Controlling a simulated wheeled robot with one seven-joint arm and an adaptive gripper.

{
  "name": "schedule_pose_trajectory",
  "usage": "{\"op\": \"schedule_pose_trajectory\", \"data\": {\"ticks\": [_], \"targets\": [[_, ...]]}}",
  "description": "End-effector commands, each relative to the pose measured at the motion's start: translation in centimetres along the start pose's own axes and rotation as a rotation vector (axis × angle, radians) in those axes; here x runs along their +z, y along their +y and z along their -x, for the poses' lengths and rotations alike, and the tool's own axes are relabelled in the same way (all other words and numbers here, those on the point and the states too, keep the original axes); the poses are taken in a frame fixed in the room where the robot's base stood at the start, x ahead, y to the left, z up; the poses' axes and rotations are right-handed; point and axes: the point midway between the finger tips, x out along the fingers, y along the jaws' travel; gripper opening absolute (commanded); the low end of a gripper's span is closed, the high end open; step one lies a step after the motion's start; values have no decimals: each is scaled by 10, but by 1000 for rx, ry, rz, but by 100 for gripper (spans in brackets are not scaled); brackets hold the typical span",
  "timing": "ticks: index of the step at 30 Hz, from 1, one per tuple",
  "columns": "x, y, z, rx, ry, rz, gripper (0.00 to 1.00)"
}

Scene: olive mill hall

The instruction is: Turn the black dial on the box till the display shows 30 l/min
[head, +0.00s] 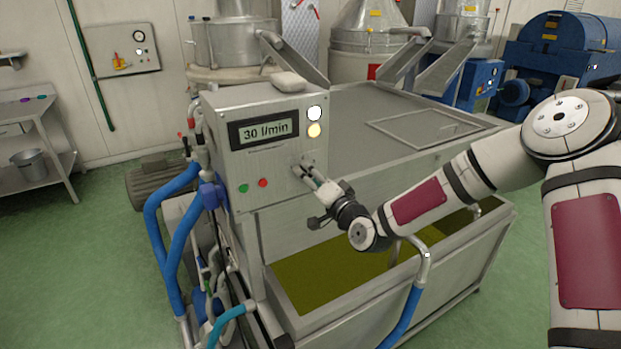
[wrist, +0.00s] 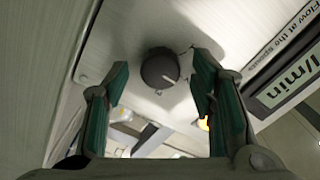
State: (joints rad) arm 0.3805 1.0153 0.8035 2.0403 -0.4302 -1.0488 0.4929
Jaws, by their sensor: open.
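The grey metal box (head: 228,160) stands at the left end of the tank in the head view. Its display (head: 264,129) reads 30 l/min; part of it shows as "l/min" in the wrist view (wrist: 292,80). The black dial (wrist: 160,68) with a white pointer mark is on the box front, in the wrist view. My gripper (head: 310,171) reaches the box front below the display and hides the dial in the head view. In the wrist view its two green-padded fingers (wrist: 160,82) stand apart on either side of the dial, with gaps between pads and dial.
A green button (head: 243,188) and a red button (head: 263,183) sit left of my gripper. Two round lamps, white (head: 314,113) and yellow (head: 314,130), are above it. An open tank of olive-coloured liquid (head: 340,275) lies below my arm. Blue hoses (head: 170,235) run down the box's left side.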

Motion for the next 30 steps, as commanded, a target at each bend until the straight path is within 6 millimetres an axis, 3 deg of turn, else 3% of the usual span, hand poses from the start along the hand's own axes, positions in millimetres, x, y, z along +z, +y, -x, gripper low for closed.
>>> {"op": "schedule_pose_trajectory", "data": {"ticks": [18, 30], "targets": [[0, 1, 104, 2, 0, 0, 51], [0, 0, 118, 0, 1, 0, 51]]}}
